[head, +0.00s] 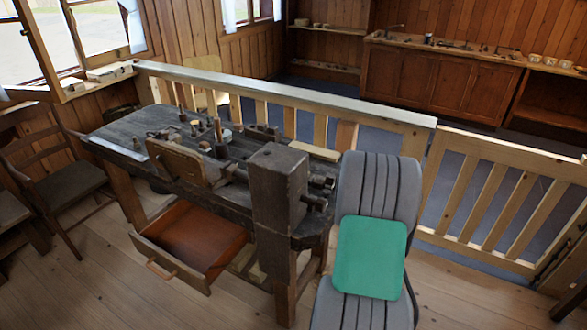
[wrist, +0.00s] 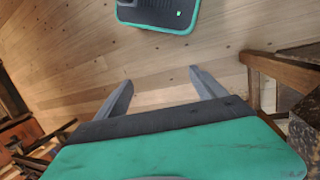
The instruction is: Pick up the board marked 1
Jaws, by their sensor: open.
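No mark 1 is readable on any board. In the head view, a pale flat board (head: 315,151) lies at the back right of the dark workbench (head: 110,131), beside the railing. A brown board (head: 176,160) stands tilted at the bench's front edge. I cannot tell which one the task names. In the wrist view, my gripper (wrist: 160,75) is open, its two grey fingers apart with only bare floor showing between them. No board shows near the fingers. I cannot make out the fingers in the head view.
Spools and tools clutter the bench, and a drawer (head: 196,243) stands open in front. A thick wooden post (head: 277,190) and a grey ribbed form (head: 378,185) with a green panel block part of the bench. A railing (head: 280,92) runs behind.

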